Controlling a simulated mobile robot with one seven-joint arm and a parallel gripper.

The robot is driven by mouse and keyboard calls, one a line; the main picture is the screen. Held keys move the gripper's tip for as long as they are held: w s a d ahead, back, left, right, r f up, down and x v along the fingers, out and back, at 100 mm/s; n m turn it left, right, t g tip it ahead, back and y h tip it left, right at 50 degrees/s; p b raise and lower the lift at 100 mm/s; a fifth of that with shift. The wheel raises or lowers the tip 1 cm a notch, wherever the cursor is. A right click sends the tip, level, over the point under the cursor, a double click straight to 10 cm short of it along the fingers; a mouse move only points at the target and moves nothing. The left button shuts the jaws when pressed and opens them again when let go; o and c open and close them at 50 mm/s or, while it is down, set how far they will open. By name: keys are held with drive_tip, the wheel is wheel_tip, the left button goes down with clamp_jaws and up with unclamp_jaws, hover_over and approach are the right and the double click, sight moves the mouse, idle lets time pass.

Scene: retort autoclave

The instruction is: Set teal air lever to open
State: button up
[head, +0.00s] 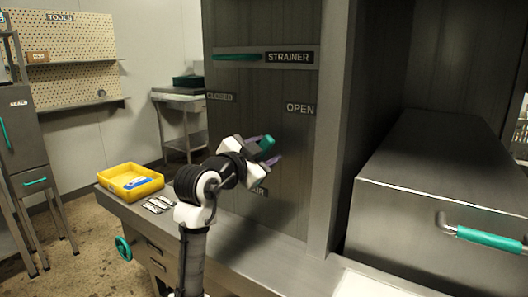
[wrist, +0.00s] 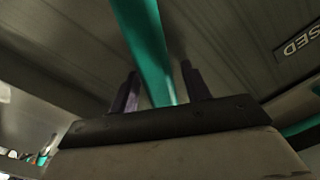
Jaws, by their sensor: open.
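The teal air lever (wrist: 148,45) runs as a long bar between my gripper's two dark purple fingers in the wrist view. My gripper (wrist: 160,88) is open around it, with a gap beside each finger. In the head view a short teal piece of the lever (head: 264,146) shows at my gripper (head: 268,153), in front of the grey panel; my arm hides the rest. The OPEN label (head: 300,108) is up and right of my gripper. The CLOSED label (head: 220,97) is up and left. A partly hidden AIR label (head: 259,190) is below.
A STRAINER label (head: 289,57) with a teal handle (head: 237,57) is above on the panel. A yellow tray (head: 112,187) and small metal pieces (head: 158,204) lie on the bench at left. A large metal box (head: 440,180) with a teal-gripped handle (head: 488,238) stands at right.

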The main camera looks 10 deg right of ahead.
drive_tip(key=b+v, duration=0.1)
drive_tip(key=v, duration=1.2)
drive_tip(key=shift+s+a+b, duration=0.25)
drive_tip(key=shift+a+b, duration=0.05)
drive_tip(key=shift+b, duration=0.05)
